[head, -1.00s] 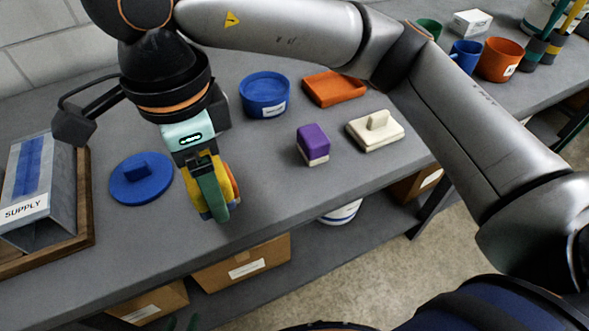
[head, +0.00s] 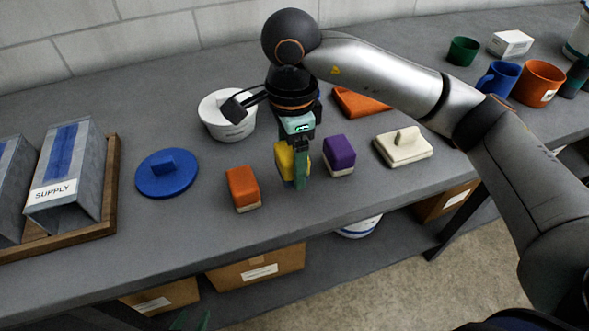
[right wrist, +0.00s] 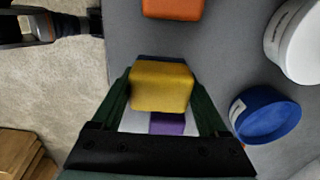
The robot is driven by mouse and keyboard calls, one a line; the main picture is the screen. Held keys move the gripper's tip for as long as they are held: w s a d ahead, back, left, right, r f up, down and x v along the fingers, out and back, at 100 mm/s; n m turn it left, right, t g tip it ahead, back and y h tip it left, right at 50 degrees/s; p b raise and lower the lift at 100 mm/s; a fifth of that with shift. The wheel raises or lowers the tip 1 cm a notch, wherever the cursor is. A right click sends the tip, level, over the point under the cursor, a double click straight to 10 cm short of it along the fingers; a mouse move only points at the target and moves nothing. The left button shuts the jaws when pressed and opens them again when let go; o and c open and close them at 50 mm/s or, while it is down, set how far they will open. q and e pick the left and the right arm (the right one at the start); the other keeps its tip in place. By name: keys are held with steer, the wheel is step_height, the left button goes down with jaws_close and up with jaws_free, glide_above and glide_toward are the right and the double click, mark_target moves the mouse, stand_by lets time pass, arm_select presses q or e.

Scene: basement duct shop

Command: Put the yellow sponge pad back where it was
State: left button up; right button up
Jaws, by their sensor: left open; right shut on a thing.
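The yellow sponge pad (head: 283,160) is held between the green fingers of my right gripper (head: 299,175), which is shut on it. It also shows in the right wrist view (right wrist: 161,87). The pad is between an orange pad (head: 243,188) on its left and a purple pad (head: 339,155) on its right, low over the bench. I cannot tell whether it touches the bench. In the right wrist view the purple pad (right wrist: 168,124) shows partly behind the yellow one. Only the green fingertips of my left gripper (head: 189,320) show at the bottom edge, apart and empty.
A white tub (head: 228,118) stands behind the orange pad. A blue tub (right wrist: 266,115) is mostly hidden by my right arm in the head view. A blue lid (head: 167,175) and the supply rack (head: 113,190) are at left.

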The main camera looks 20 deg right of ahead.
steer(key=shift+w+d+f, duration=0.15)
steer(key=shift+d+f, duration=0.05)
steer(key=shift+f, duration=0.1)
steer(key=shift+w+d+f, duration=0.1)
steer(key=shift+f, duration=1.6)
steer(key=shift+f, duration=0.2)
steer(key=o, duration=1.1)
steer(key=shift+r, duration=0.1)
step_height(320, 180, up, 12)
steer(key=shift+r+p, duration=0.15)
steer(key=shift+p, duration=0.25)
